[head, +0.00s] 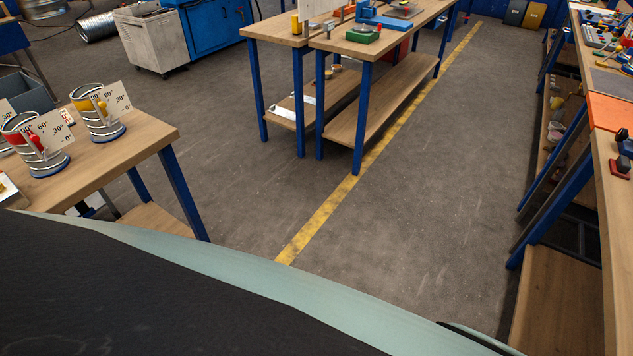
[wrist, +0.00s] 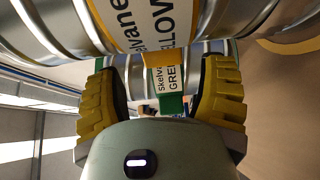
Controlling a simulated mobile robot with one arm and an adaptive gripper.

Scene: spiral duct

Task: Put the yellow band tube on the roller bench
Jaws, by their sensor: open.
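The yellow band tube (wrist: 150,22) is a ribbed silver duct with a yellow band and a white label reading YELLOW. It lies across the top of the wrist view, very close, and its ends are cut off. My gripper (wrist: 160,88) is open, its two yellow ridged fingers spread below the tube. I cannot tell whether they touch it. A second silver tube with a green band (wrist: 172,104) and a GREEN label shows between the fingers, partly hidden. My gripper is not visible in the head view. I cannot make out the roller bench for certain in either view.
In the head view, a wooden bench (head: 148,137) at left carries dampers with angle cards. Two blue-legged benches (head: 400,52) stand ahead, and a long bench (head: 615,195) runs along the right. The grey floor (head: 400,220) between them is clear, with a yellow line.

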